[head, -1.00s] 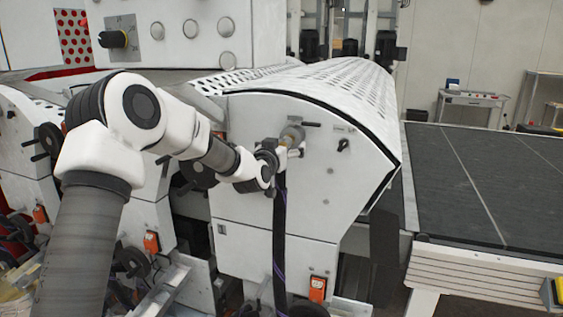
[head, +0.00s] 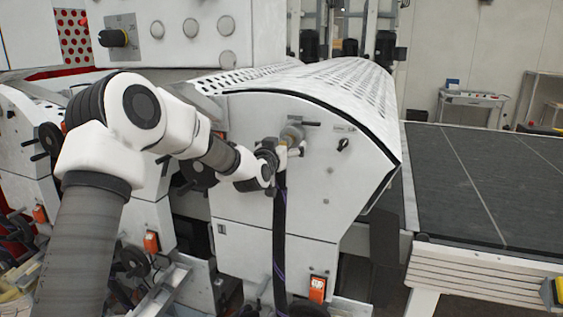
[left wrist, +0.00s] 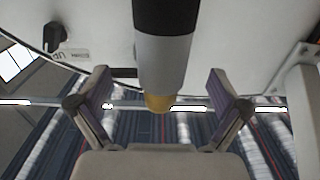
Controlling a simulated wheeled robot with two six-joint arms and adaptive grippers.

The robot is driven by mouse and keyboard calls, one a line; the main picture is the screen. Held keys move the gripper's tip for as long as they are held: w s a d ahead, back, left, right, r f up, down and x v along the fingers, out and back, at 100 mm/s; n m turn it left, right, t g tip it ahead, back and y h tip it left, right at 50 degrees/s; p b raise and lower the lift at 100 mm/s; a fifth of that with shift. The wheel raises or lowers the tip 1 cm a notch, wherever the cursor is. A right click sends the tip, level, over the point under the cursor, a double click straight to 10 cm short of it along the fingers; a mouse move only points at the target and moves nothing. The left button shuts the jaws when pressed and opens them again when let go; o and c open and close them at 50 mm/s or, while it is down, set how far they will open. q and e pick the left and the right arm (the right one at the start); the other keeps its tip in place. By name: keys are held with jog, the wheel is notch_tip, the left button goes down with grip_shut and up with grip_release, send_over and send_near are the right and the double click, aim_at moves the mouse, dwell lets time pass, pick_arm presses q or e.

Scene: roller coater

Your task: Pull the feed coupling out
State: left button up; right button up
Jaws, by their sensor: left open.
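The feed coupling (head: 292,132) sits at the white curved side panel of the machine, near its upper edge. In the left wrist view the coupling (left wrist: 165,62) is a black and grey cylinder with a yellow end. My left gripper (head: 287,150) is at the coupling in the head view. In the left wrist view its two fingers (left wrist: 158,88) are open, one on each side of the coupling, with gaps visible on both sides. A dark hose (head: 280,225) hangs down below the gripper. My right gripper is not in view.
A small black knob (head: 343,145) is on the panel (head: 270,205) right of the coupling. A perforated cover (head: 345,85) lies above. A dark conveyor bed (head: 490,185) is at the right. Handwheels and orange switches (head: 318,288) are lower down.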

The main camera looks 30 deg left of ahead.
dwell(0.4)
pick_arm(q)
jog(key=shift+s+r, duration=0.1)
grip_shut()
jog(key=shift+s+f, duration=0.1)
jog(key=shift+f, duration=0.2)
jog(key=b+v, duration=0.1)
jog(key=v, duration=0.2)
jog(key=shift+s+d+r, duration=0.1)
jog(key=shift+s+r, duration=0.1)
jog(key=shift+s, duration=0.1)
jog(key=shift+v, duration=1)
